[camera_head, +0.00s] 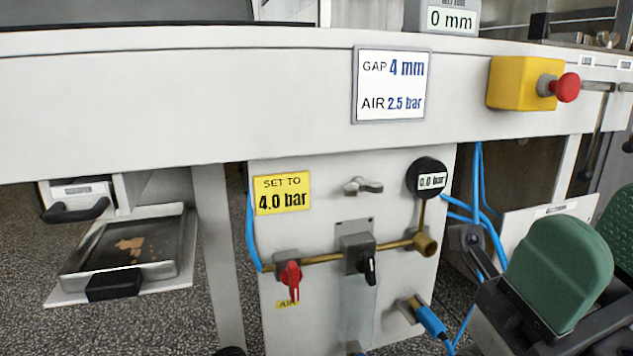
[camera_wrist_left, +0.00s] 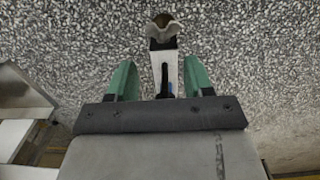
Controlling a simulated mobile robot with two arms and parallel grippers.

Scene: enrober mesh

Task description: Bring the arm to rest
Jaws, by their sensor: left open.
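My left gripper (camera_wrist_left: 159,75) shows in the left wrist view, with its two green fingers apart and nothing held between them. The left gripper is not seen in the head view. My right gripper (camera_head: 592,246) comes in at the lower right of the head view. Its green fingers are apart, and I see no object held.
A white panel (camera_head: 300,225) carries a red-handled valve (camera_head: 290,275), a black-handled valve (camera_head: 368,265) and a gauge reading 0.0 bar (camera_head: 430,180). A metal tray (camera_head: 188,250) sits low at left. A red stop button (camera_head: 566,87) projects from the beam. Blue hoses (camera_head: 478,180) hang near the right gripper.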

